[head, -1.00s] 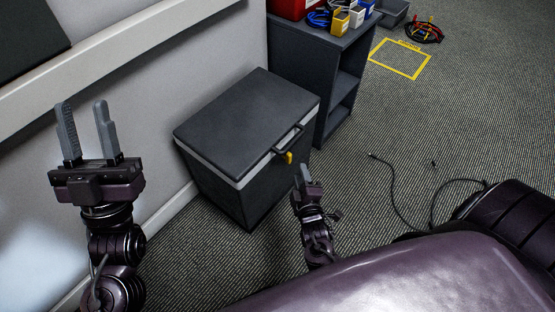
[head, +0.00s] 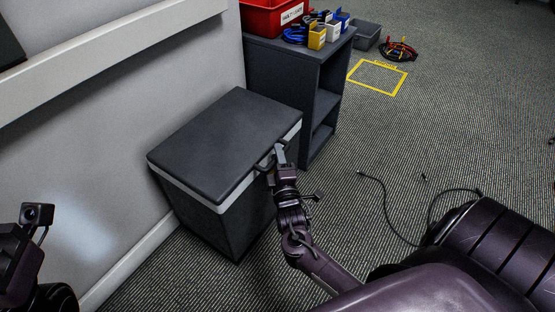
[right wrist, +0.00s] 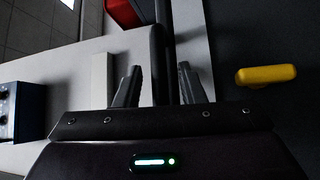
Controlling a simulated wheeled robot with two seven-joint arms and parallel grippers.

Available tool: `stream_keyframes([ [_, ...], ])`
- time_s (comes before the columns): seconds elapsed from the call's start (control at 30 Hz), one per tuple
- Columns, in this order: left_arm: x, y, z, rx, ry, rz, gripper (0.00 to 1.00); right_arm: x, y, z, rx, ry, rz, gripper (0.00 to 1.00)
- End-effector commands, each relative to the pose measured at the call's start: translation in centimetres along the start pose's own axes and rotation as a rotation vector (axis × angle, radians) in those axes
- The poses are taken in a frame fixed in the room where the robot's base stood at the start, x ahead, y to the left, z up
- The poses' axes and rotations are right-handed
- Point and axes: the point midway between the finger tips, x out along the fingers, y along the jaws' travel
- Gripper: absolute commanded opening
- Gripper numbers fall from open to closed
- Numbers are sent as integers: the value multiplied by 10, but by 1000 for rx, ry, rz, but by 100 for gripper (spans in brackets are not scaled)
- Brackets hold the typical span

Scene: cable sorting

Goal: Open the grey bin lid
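The grey bin (head: 205,225) stands against the wall, and its dark lid (head: 225,140) lies shut on the pale rim. The lid's black handle (head: 264,163) is on the side facing me. My right gripper (head: 279,157) is at this handle. In the right wrist view, the gripper (right wrist: 160,88) is open, with the dark handle bar (right wrist: 158,55) between its two fingers and gaps on both sides. A yellow latch (right wrist: 266,75) shows right of the fingers; in the head view my gripper hides it. Only part of my left wrist shows at the lower left; its fingers are out of view.
A dark shelf unit (head: 285,85) stands right behind the bin, carrying a red bin (head: 272,18) and small cable boxes. A yellow floor square (head: 377,91), coiled cables (head: 398,50) and a loose black cable (head: 385,205) lie on the carpet.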

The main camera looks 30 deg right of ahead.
Motion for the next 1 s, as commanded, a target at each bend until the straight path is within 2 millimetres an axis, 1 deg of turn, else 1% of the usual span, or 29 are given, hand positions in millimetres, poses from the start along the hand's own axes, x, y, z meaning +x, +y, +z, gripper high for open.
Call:
stream_keyframes([
  [0.23, 0, 0, 0, 0, 0, 0, 36, 1, 0, 0, 0, 0, -1, 36],
  [0.27, 0, 0, 0, 0, 0, 0, 36, 1, 0, 0, 0, 0, -1, 33],
  [0.5, 0, 0, 0, 0, 0, 0, 36, 1, 0, 0, 0, 0, -1, 2],
  [0.53, 0, 0, 0, 0, 0, 0, 36, 1, 0, 0, 0, 0, -1, 0],
  [1.0, 3, 0, 0, 0, 2, 0, 36, 1, 2, 0, -3, 0, -4, 0],
])
